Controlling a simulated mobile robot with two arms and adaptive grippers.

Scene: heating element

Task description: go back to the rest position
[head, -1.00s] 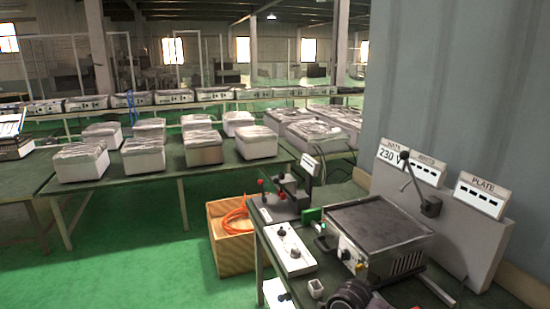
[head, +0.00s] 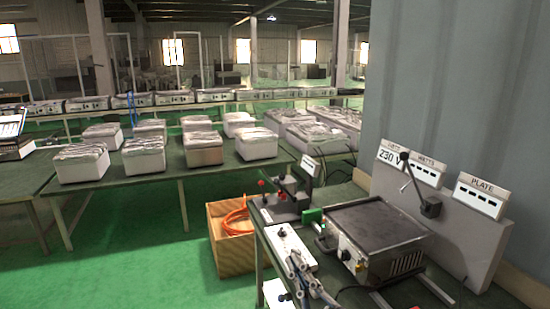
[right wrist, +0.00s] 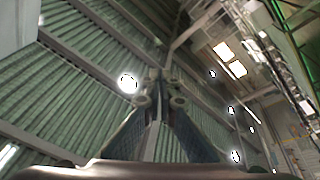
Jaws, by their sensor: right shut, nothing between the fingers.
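My right gripper (head: 296,262) shows at the bottom of the head view, in front of the near bench's left part. Its thin metallic fingers point upward and hold nothing. In the right wrist view its two fingers (right wrist: 158,82) come together at the tips, with the roof behind them. It covers part of the white control box (head: 284,246) on the bench. My left gripper is not in the head view.
The near bench carries a dark-topped hot plate (head: 372,228) and upright meter panels (head: 481,196). A crate (head: 231,250) with an orange hose stands left of the bench. Several covered boxes stand on the table (head: 120,191) behind. Green floor is free at the left.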

